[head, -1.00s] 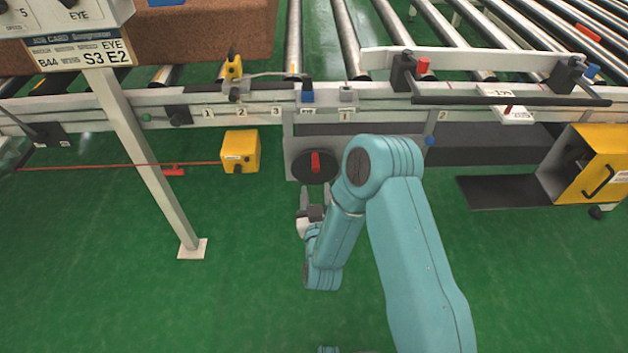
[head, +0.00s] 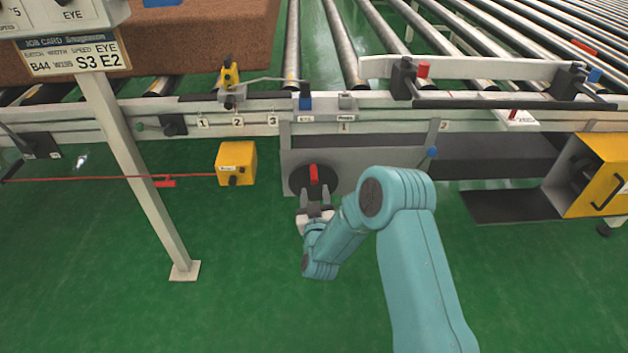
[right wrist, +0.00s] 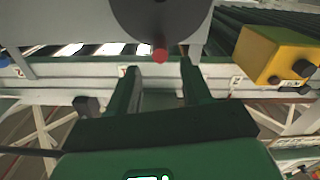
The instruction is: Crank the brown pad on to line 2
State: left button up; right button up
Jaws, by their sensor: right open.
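The brown pad (head: 190,45) lies on the rollers at the upper left in the head view, its far part cut off by the frame. A black crank disc (head: 299,181) with a red handle (head: 313,174) is mounted on a grey panel below the rail. My right gripper (head: 315,196) is open just in front of the disc, its fingers on either side below the handle. In the right wrist view the red knob (right wrist: 160,56) shows between and beyond the open fingertips, apart from them. My left gripper is not in view.
A job card (head: 75,55) on a post reads B44, S3, E2. A yellow box (head: 236,160) hangs left of the crank. A yellow cabinet (head: 598,170) stands at the right. Number labels 1, 2, 3 line the rail.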

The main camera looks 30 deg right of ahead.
aim_at(314, 182)
jog(key=b+x, duration=0.1)
jog(key=x, duration=0.6)
jog(key=shift+w+d, duration=0.1)
jog(key=shift+w, duration=0.15)
grip_shut()
